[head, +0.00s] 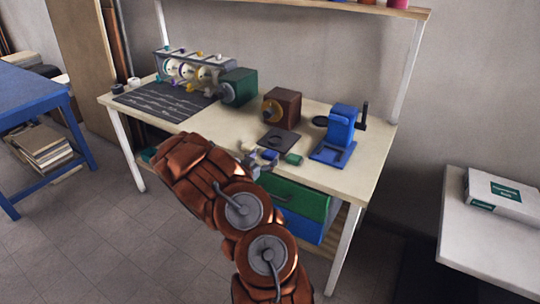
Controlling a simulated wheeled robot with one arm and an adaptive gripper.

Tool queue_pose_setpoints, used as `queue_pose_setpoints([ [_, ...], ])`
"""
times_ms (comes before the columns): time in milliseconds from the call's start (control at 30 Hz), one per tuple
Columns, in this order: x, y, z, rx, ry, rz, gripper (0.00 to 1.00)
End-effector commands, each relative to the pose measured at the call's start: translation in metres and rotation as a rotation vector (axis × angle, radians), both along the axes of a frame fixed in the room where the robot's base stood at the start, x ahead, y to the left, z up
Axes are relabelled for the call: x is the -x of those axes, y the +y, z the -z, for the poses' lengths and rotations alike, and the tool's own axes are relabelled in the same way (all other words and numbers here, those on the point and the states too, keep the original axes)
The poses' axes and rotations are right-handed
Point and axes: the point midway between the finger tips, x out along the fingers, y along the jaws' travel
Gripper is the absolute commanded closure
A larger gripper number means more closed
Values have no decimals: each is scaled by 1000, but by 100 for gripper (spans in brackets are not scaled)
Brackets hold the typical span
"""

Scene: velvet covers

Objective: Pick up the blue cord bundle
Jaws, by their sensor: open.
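A small blue and pale item (268,155), perhaps the blue cord bundle, lies near the front edge of the workbench (222,128). It is too small to tell for sure. My copper-coloured arm rises from the bottom of the view and covers part of the bench front. My gripper (251,163) shows as small grey parts beside the arm, at the bench's front edge. It is open, just left of and below the blue and pale item. I cannot tell whether they touch.
A small green item (293,159) lies just right. A blue stand device (341,131), a brown box device (281,108) and a green box device (238,87) stand behind. A dark mat (165,101) lies left. Drawers (300,203) sit below; a shelf (330,7) hangs above.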

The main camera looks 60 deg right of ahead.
Motion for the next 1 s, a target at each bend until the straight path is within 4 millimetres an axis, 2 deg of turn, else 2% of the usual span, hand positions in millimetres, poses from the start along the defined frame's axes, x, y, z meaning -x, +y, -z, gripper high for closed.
queue_pose_setpoints([
  [533,-1,-42,4,-2,2,1,13],
  [933,-2,-48,5,-1,1,0,13],
  [1000,-2,-48,5,-1,1,0,18],
])
